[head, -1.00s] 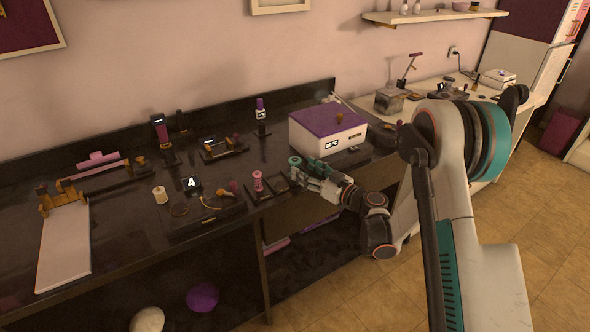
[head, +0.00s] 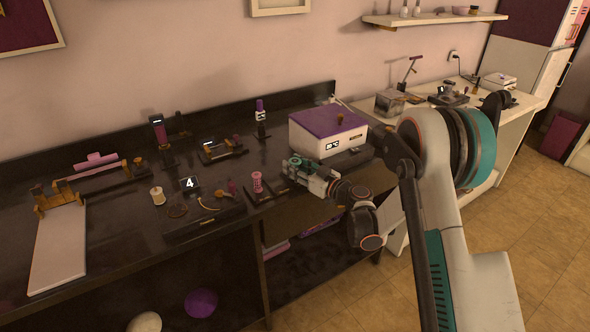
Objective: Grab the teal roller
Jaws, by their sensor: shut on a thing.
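The teal roller (head: 295,161) is at the front edge of the dark counter, right of the pink roller (head: 257,182). Only its upper part shows clearly; the fingers hide the rest. My gripper (head: 299,168) reaches in from the right and is shut on the teal roller. I cannot tell whether the roller's lower end touches the small dark tray under it.
A white box with a purple lid (head: 328,134) stands just behind my gripper. A dark tray with small tools (head: 205,217) and a "4" display (head: 189,184) lie to the left. A white board (head: 57,250) lies at far left. Bare counter (head: 120,225) lies between.

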